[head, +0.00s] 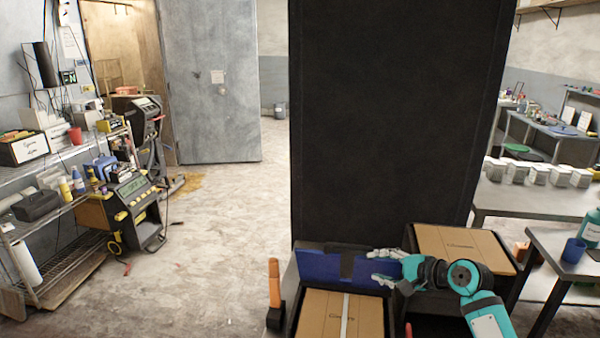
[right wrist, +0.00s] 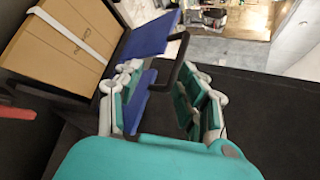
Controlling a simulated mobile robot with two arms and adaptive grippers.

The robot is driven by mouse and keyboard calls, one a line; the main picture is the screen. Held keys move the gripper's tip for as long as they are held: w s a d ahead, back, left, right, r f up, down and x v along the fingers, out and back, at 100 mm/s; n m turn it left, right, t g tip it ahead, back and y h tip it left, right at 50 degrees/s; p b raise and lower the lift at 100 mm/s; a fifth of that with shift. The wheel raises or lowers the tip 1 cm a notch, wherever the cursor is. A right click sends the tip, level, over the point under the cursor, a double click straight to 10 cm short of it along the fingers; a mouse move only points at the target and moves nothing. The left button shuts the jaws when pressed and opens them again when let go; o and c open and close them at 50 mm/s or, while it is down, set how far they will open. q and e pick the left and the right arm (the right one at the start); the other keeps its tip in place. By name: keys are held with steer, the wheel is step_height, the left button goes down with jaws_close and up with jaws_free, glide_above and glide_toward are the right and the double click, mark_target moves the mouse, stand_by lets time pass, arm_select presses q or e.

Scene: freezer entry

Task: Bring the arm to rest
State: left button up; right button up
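My right gripper (head: 385,268) is at the lower right of centre in the head view, beside the right part of a blue panel (head: 318,266). In the right wrist view its fingers (right wrist: 165,98) stand apart with nothing gripped between them. The blue panel (right wrist: 152,38) with a black handle (right wrist: 176,70) shows beyond and between the fingers. I cannot tell whether a finger touches it. My left gripper is not in view.
Cardboard boxes (head: 340,315) and (head: 462,246) sit in dark bins in front of me. A tall black panel (head: 395,120) blocks the middle. A wire shelf (head: 45,235) and machines (head: 130,205) stand left; tables (head: 535,200) stand right. The floor (head: 215,230) at centre left is open.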

steer(key=s+a+f+n+g+h, duration=0.25)
steer(key=s+f+n, duration=0.25)
steer(key=s+f, duration=0.35)
steer(key=s+a+f+n+g+h, duration=0.15)
steer(key=s+a+f+n, duration=0.25)
steer(key=s+f, duration=0.45)
steer(key=s+d+n+g+h, duration=0.25)
steer(key=s+n, duration=0.55)
steer(key=s, duration=1.5)
step_height(320, 180, down, 29)
steer(key=s+g+b, duration=0.1)
steer(key=g+b, duration=0.1)
steer(key=b, duration=0.1)
steer(key=s+d+f+b, duration=0.1)
steer(key=s+d+f, duration=0.1)
steer(key=s+f, duration=1.5)
steer(key=shift+d+f+g+h+b, duration=0.35)
steer(key=shift+f+g+b, duration=0.1)
steer(key=shift+f, duration=0.1)
